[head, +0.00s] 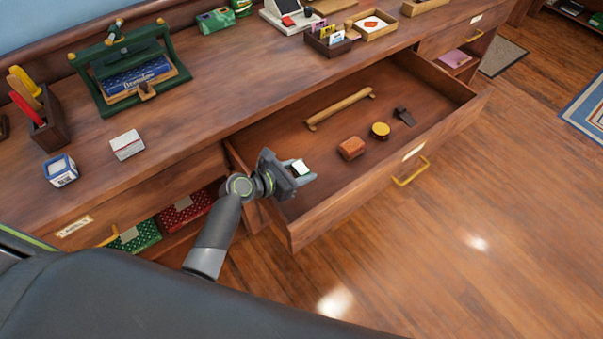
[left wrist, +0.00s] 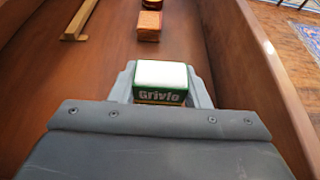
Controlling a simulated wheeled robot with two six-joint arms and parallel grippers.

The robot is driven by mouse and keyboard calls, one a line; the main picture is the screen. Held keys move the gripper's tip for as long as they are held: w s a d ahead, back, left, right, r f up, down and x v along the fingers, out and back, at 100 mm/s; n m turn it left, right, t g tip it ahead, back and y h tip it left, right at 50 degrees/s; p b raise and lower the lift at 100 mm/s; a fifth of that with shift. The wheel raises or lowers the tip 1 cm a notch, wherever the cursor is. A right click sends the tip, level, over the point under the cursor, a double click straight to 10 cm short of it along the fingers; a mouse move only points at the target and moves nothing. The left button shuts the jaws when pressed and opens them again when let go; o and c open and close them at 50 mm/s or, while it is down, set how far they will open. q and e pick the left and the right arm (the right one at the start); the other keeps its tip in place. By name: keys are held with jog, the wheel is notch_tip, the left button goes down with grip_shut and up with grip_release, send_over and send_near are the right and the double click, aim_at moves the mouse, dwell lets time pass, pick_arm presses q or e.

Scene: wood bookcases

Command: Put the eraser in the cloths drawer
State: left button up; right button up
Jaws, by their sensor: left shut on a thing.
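My left gripper (head: 303,178) is shut on the eraser (head: 299,167), a small block with a white top. In the left wrist view the eraser (left wrist: 161,82) shows a green band lettered "Grivlo", between the two grey fingers. The gripper holds it over the near left part of a pulled-out wooden drawer (head: 331,210). The drawer has a pale label and a brass handle; I cannot read the label. Inside lie a long wooden bar (head: 340,108), an orange-brown block (head: 351,148), a round yellow-topped item (head: 380,130) and a dark item (head: 404,116). My right gripper is not in view.
A shut drawer labelled "LABELS" (head: 75,226) is at left, above patterned boxes (head: 186,210). The drawer floor around the gripper is bare.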

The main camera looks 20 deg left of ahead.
pick_arm(q)
jog(key=shift+f, duration=0.65)
